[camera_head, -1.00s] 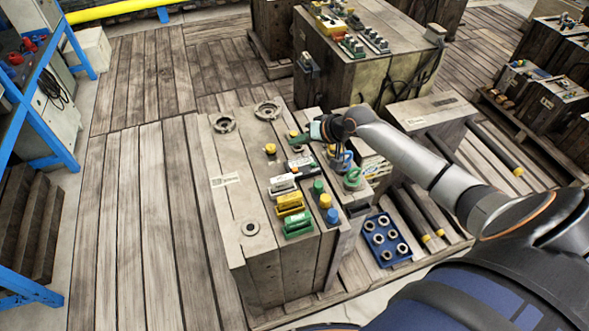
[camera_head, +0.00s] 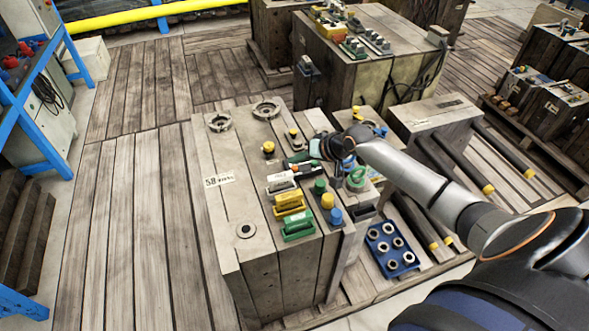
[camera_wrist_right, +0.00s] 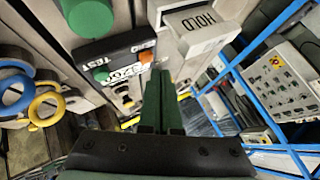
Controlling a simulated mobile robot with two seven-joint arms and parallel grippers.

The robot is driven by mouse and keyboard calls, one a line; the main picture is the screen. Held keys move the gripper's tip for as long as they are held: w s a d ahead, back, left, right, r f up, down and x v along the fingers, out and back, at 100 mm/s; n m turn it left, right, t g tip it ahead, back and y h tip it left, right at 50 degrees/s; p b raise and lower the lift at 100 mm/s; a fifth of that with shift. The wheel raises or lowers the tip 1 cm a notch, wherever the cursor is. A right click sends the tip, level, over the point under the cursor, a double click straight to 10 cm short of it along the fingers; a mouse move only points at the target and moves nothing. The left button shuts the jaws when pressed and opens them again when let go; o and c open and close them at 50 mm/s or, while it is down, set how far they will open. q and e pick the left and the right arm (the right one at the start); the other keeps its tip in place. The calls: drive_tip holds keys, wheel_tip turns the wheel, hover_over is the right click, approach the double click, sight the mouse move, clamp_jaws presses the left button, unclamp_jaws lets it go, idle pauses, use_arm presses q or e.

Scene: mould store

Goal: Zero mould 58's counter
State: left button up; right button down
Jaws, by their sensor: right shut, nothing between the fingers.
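Mould 58 is the grey block with the "58" label (camera_head: 219,180) in the middle of the head view. A small counter unit (camera_head: 301,168) sits on its top, partly hidden by my right gripper. In the right wrist view the counter (camera_wrist_right: 123,62) is a black-topped box with a green TEST button (camera_wrist_right: 101,75) and an orange-red button (camera_wrist_right: 147,57), whose lettering looks like ZERO. My right gripper (camera_head: 298,157) is shut and empty, close above the counter. Its dark green fingers (camera_wrist_right: 161,85) show beside the orange-red button; contact cannot be told. My left gripper is not in view.
A white box (camera_wrist_right: 198,30) stands near the fingers. Yellow (camera_head: 290,203) and green (camera_head: 298,226) connectors and coloured round knobs (camera_head: 327,201) crowd the mould top. Hose rings (camera_wrist_right: 45,103) stand close by. A blue tray (camera_head: 391,247) is at right; wooden floor is open at left.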

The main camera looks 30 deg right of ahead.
idle(1.0)
drive_tip(key=shift+f, duration=0.15)
idle(0.8)
drive_tip(key=shift+f, duration=0.3)
drive_tip(key=shift+f, duration=0.45)
idle(0.5)
idle(0.4)
drive_tip(key=shift+r+p, duration=0.9)
wheel_tip(320, 180, up, 5)
drive_tip(key=p, duration=0.5)
